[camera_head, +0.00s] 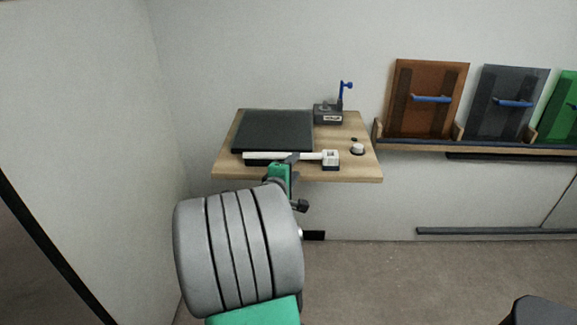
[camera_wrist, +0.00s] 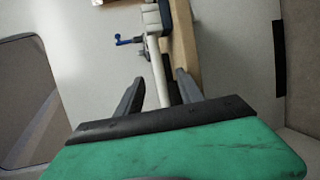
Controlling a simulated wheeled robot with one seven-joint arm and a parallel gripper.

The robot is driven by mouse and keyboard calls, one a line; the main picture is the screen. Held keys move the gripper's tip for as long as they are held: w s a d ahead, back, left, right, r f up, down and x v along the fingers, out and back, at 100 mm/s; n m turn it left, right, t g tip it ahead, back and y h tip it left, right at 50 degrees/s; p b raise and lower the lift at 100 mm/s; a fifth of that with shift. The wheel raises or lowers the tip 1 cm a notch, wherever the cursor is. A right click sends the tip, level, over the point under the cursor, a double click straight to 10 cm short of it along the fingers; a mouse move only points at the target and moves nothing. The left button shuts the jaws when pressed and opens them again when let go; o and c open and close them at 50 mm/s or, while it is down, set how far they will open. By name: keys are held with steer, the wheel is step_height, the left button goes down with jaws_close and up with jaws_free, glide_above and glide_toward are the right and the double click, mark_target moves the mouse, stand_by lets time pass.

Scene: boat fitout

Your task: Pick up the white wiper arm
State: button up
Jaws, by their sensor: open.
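The white wiper arm (camera_head: 308,156) lies along the front of a black flat panel (camera_head: 272,132) on a small wooden table (camera_head: 355,173). Its square white head is at the right end. My gripper (camera_head: 291,158) reaches the table's front edge and overlaps the middle of the wiper arm in the head view, hiding a little of it. In the wrist view my gripper (camera_wrist: 159,78) is open, and the white wiper arm (camera_wrist: 158,66) runs lengthwise in the gap between the two dark fingers. I cannot tell how far it lies beyond the fingertips.
A dark block with a blue post (camera_head: 328,115) stands at the table's back right. A small round white knob (camera_head: 357,148) is near the right edge. A wall rack (camera_head: 465,146) on the right holds brown, grey and green panels. Walls stand behind and left.

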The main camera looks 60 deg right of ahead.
mark_target(303, 157)
steer(key=x, duration=0.6)
steer(key=shift+s+r, duration=0.2)
jaws_close()
